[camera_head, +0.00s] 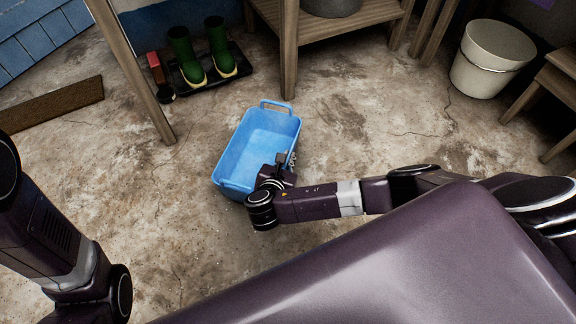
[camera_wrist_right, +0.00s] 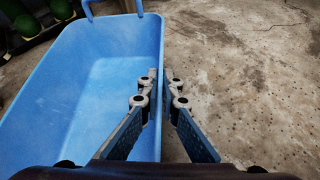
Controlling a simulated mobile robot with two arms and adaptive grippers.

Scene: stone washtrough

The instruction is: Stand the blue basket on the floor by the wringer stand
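The blue basket (camera_head: 258,140) is an open, empty tub with a loop handle at its far end. It is upright over the concrete floor; I cannot tell whether its base touches. My right gripper (camera_head: 281,160) is at its right long wall. In the right wrist view, the gripper (camera_wrist_right: 161,80) has one finger inside and one outside the basket (camera_wrist_right: 85,90), closed on the wall's rim. My left arm shows at the lower left; its gripper is out of view. No wringer is visible, so I cannot tell which wooden frame is the wringer stand.
Green boots (camera_head: 203,55) stand on a dark tray behind the basket. A wooden stand (camera_head: 289,50) is beyond it, and a slanted wooden post (camera_head: 137,70) is to its left. A white bucket (camera_head: 492,58) and a wooden stool (camera_head: 550,90) are at right. Floor left of the basket is clear.

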